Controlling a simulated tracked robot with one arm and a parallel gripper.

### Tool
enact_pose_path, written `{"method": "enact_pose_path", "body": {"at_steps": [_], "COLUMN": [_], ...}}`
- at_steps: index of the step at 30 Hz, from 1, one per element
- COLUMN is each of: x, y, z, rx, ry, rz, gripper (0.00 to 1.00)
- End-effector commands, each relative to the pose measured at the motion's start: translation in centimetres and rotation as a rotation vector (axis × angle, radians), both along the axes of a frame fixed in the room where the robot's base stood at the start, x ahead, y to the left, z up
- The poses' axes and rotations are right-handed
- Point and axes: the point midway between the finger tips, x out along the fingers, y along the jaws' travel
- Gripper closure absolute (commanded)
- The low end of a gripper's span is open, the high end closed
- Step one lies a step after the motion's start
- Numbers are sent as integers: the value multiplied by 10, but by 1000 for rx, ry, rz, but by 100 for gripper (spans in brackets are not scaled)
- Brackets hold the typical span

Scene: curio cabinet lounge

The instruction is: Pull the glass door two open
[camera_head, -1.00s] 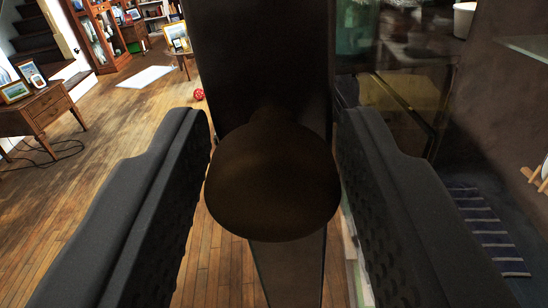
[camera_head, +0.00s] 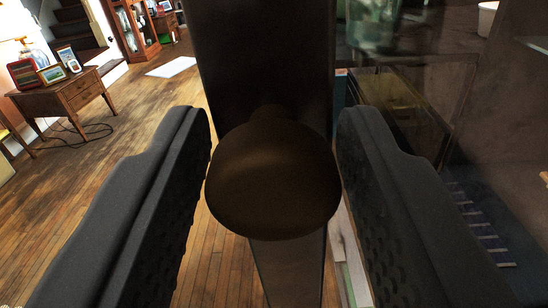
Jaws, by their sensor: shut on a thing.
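A dark door knob (camera_head: 273,180) sits between the two fingers of my gripper (camera_head: 273,182) in the head camera view. My gripper is shut on the knob, with a finger against each side. The knob is fixed to the dark frame of the glass door (camera_head: 262,60), which runs upright through the middle of the view. Glass and shelf contents show to the right of the frame. The hinge side of the door is not clear from here.
A wooden desk (camera_head: 72,100) with framed pictures stands at the left. A white sheet (camera_head: 172,67) lies on the floor farther back. Wooden floor (camera_head: 120,170) is open on the left. A dark striped item (camera_head: 480,225) shows at the right.

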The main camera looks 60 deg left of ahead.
Motion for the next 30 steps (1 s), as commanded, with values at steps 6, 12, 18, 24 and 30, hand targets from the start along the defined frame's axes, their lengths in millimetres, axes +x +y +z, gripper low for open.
{"method": "enact_pose_path", "body": {"at_steps": [6, 12, 18, 24, 30], "x": [0, 0, 0, -11, -32], "y": [1, 1, 0, -19, -55], "z": [-1, 0, 0, -1, -1], "rx": [-1, -1, 0, -1, -2], "ry": [2, 0, 0, 2, 2], "rz": [0, 1, 1, -3, -5], "gripper": [100, 49, 49, 49, 49]}}
